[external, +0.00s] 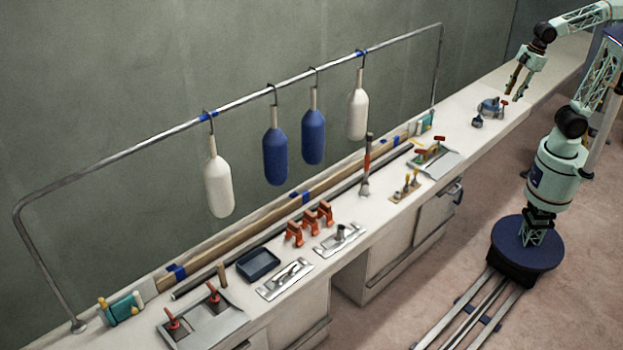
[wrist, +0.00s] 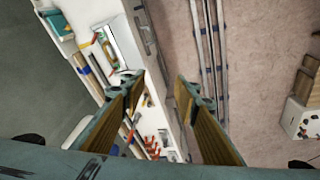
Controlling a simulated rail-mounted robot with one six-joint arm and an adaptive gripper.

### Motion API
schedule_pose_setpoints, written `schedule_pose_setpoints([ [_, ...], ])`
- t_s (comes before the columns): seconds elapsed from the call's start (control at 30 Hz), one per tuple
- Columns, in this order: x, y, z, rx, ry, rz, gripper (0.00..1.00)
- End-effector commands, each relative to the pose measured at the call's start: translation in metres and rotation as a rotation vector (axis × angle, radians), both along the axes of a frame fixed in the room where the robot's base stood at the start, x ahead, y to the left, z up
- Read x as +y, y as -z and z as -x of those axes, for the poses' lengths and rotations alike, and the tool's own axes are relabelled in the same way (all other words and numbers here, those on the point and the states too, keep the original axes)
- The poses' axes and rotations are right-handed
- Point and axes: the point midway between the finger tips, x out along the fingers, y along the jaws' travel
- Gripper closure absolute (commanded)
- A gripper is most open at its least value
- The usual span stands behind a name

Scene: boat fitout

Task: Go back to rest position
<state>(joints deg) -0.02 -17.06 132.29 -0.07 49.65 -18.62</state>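My gripper (external: 515,84) hangs from my raised arm above the far right part of the white workbench (external: 548,72), fingers pointing down. In the wrist view my gripper (wrist: 161,87) shows two fingers set wide apart, with nothing between them but the bench edge and floor well below. It is open and empty.
White and blue fenders (external: 275,157) hang from a metal rail (external: 160,143) over the bench. Orange clamps (external: 309,224), a dark blue tray (external: 258,263) and metal plates (external: 284,279) lie along it. Floor tracks (external: 466,318) run beside the bench; the floor around them is open.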

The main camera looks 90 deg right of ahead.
Motion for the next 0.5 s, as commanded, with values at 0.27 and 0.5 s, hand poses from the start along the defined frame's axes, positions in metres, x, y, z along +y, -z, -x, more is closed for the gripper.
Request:
schedule_pose_setpoints([
  [0.27, 0.000, -0.002, 0.046, -0.026, 0.093, -0.027, 0.72],
  [0.5, 0.000, 0.002, 0.084, -0.046, 0.176, -0.052, 0.72],
])
